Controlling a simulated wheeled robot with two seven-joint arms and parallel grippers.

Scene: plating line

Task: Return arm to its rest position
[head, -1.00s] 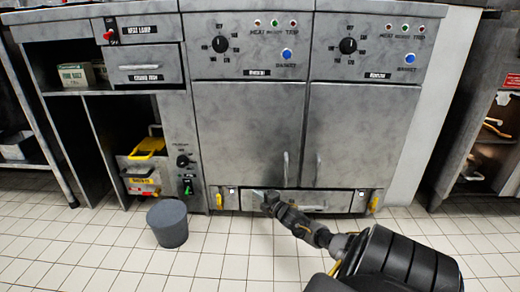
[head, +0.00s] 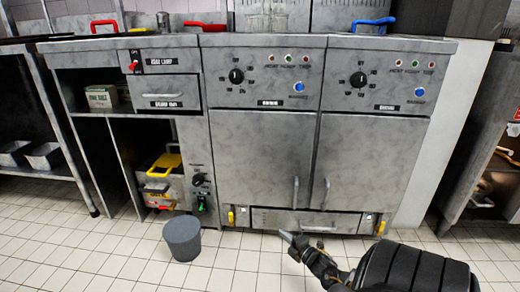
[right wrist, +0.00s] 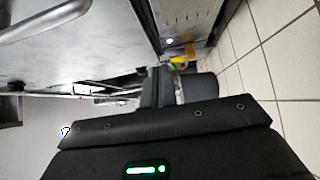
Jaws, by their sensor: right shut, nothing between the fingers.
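My right gripper (head: 291,241) shows low in the head view, in front of the lower drawer of the fryer cabinet (head: 262,150). Its arm comes in from the bottom right. The fingers are shut and hold nothing. In the right wrist view the dark gripper body (right wrist: 160,130) fills the lower middle. A metal cabinet face with a bar handle (right wrist: 45,20) lies at the upper left there, and tiled floor lies at the right. My left gripper is not in view.
A grey bucket (head: 183,238) stands on the floor left of the fryer. Red (head: 104,26) and blue (head: 374,22) handles show on top of the counter. A yellow-handled item (head: 164,165) sits in the open bay. The tiled floor in front is mostly clear.

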